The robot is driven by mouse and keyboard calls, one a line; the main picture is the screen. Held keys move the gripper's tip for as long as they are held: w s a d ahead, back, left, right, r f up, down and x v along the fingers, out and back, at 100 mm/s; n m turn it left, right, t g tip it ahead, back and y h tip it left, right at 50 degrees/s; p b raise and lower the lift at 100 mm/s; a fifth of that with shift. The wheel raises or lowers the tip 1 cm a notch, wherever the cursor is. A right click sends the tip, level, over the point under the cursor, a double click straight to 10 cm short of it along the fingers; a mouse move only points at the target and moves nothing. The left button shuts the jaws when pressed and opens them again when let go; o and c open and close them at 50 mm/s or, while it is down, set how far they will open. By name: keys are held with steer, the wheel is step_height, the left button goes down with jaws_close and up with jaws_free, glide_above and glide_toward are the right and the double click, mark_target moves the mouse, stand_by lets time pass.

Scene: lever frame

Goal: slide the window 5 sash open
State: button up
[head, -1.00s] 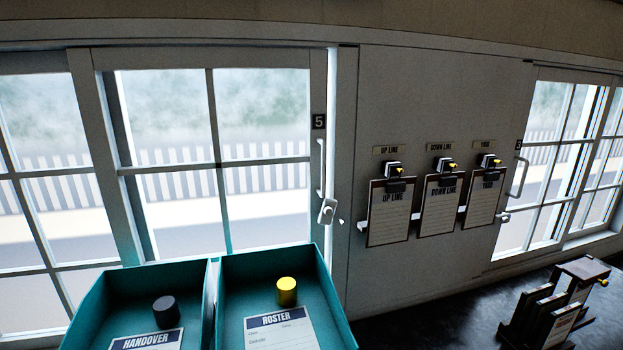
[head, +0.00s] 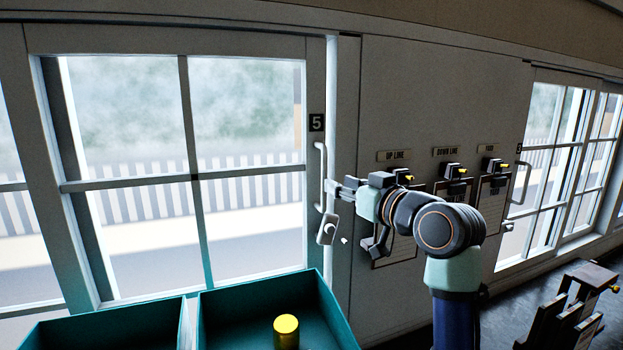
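The window 5 sash (head: 315,85) is a pale frame with several panes in the head view, marked by a dark "5" plate (head: 317,123). A bright vertical strip runs along its right edge. Its upright white handle (head: 321,175) is below the plate. A grey latch (head: 327,229) with a round knob is just under the handle. My gripper (head: 347,192) points left, just right of the handle, with its tip close to it. I cannot tell whether it touches the handle. Its fingers are seen from behind and partly hidden, so their opening is unclear.
Teal trays (head: 342,318) stand below the window, one holding a yellow cylinder (head: 286,331). Clipboards (head: 395,250) hang on the wall right of the window, partly behind my arm. A dark rack (head: 575,310) stands at lower right, near another window (head: 545,160).

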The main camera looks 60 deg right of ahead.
mark_target(326, 178)
steer(key=p+x, duration=0.1)
steer(key=x, duration=0.2)
steer(key=p+x, duration=0.1)
steer(key=x, duration=0.2)
steer(key=shift+w+d+r+p, duration=0.25)
steer(key=shift+p, duration=0.1)
steer(key=shift+w+d+f, duration=0.15)
steer(key=shift+w+d, duration=0.05)
steer(key=shift+w, duration=0.15)
jaws_close()
